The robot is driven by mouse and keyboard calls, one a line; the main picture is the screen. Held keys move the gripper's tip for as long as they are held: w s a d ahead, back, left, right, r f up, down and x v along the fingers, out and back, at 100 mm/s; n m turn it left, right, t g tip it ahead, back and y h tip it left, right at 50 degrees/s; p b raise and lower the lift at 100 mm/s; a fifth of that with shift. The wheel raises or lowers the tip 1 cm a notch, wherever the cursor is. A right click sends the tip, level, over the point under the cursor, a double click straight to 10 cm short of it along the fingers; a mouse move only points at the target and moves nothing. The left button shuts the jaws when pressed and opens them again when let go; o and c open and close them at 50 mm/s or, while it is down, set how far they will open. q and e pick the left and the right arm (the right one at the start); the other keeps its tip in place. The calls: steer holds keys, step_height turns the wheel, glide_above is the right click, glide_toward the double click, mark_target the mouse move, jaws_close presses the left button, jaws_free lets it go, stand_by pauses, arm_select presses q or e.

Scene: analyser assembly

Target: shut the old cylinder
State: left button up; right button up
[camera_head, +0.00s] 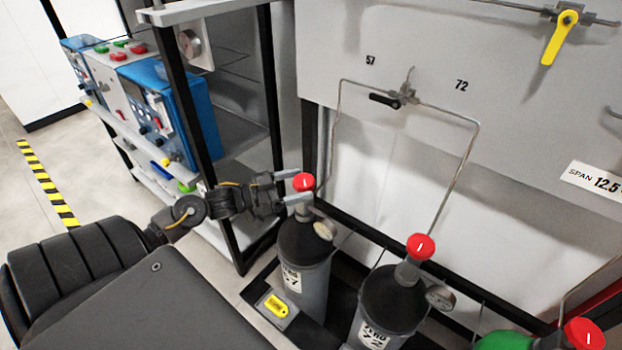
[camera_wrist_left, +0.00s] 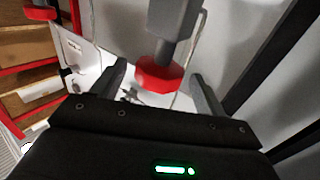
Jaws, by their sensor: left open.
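The grey cylinder labelled 57 (camera_head: 304,262) stands upright with a red valve knob (camera_head: 303,182) on top and a small gauge at its neck. My left gripper (camera_head: 298,188) is open, its fingers on either side of this knob. In the left wrist view a red knob (camera_wrist_left: 158,76) lies between the two spread fingers, with gaps visible beside it. A similar grey cylinder labelled 72 (camera_head: 390,302) with a red knob (camera_head: 421,246) stands to its right. The pictures do not mark which cylinder is old. My right gripper is not in view.
A black lever valve (camera_head: 385,100) sits on the wall panel between 57 and 72, with thin pipes running down. A yellow lever (camera_head: 558,42) is at upper right. A green-topped cylinder (camera_head: 503,341) stands at lower right. A black-framed rack (camera_head: 228,100) is behind my left arm.

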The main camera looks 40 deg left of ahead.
mark_target(311, 181)
arm_select(q)
steer(key=shift+p+x, duration=0.3)
steer(key=shift+x, duration=1.8)
steer(key=c, duration=1)
